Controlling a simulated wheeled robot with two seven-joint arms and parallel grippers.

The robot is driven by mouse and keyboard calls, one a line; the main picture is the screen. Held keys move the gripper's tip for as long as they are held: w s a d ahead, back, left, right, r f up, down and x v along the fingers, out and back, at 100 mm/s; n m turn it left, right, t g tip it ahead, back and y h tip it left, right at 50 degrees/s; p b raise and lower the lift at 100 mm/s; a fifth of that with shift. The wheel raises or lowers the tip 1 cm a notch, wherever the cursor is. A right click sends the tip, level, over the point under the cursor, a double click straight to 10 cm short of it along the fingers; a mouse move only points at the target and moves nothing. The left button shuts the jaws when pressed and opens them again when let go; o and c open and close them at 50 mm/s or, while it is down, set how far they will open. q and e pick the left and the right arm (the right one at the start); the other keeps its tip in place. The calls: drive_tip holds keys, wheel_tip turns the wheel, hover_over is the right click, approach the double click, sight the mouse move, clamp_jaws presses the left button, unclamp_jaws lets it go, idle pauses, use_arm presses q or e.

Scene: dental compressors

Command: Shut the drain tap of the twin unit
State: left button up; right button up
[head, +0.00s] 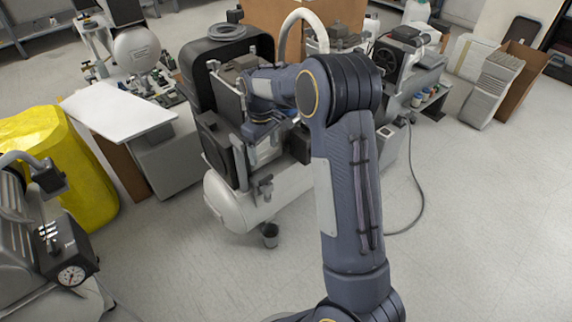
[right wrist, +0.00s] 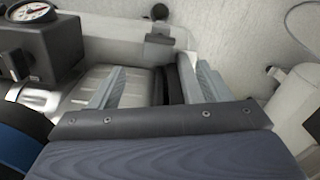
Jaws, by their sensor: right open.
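The twin unit stands in the middle of the head view, with a pale tank (head: 226,205) under dark, boxy machinery (head: 213,143). A small grey tap-like fitting (head: 265,187) sits at the tank's near side, above a small dark cup (head: 270,235) on the floor. I cannot tell its handle position. My right gripper (head: 262,132) is above the tank, against the machinery in the picture, higher than the fitting. In the right wrist view its two pale fingers (right wrist: 155,88) are spread apart, with grey and black machine parts beyond them. My left gripper is out of view.
A gauge (right wrist: 30,12) on a dark box and a black knob (right wrist: 160,12) show in the right wrist view. Another machine with a gauge (head: 71,275) is near left. Floor in front is clear.

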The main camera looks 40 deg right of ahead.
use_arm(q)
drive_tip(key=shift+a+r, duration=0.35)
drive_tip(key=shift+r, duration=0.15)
use_arm(e)
drive_tip(key=s+a+r+m+t+y, duration=0.1)
drive_tip(key=s+a+r+m, duration=0.1)
drive_tip(key=s+r, duration=0.4)
drive_tip(key=s+a+r+m+t+y, duration=0.2)
drive_tip(key=s+a+r, duration=0.2)
drive_tip(key=s, duration=1)
drive_tip(key=shift+s+a+r+t, duration=0.15)
drive_tip(key=shift+a+r+t, duration=0.2)
drive_tip(key=shift+r, duration=0.65)
drive_tip(key=s+a+f+m+t+p, duration=0.1)
drive_tip(key=s+a, duration=0.2)
drive_tip(key=s, duration=0.3)
drive_tip(key=s+a+m+t+p, duration=0.1)
drive_tip(key=s+a, duration=0.2)
drive_tip(key=s, duration=0.2)
use_arm(q)
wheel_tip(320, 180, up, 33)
drive_tip(key=p, duration=3.1)
drive_tip(key=shift+p, duration=0.3)
use_arm(e)
wheel_tip(320, 180, up, 32)
drive_tip(key=shift+y, duration=0.3)
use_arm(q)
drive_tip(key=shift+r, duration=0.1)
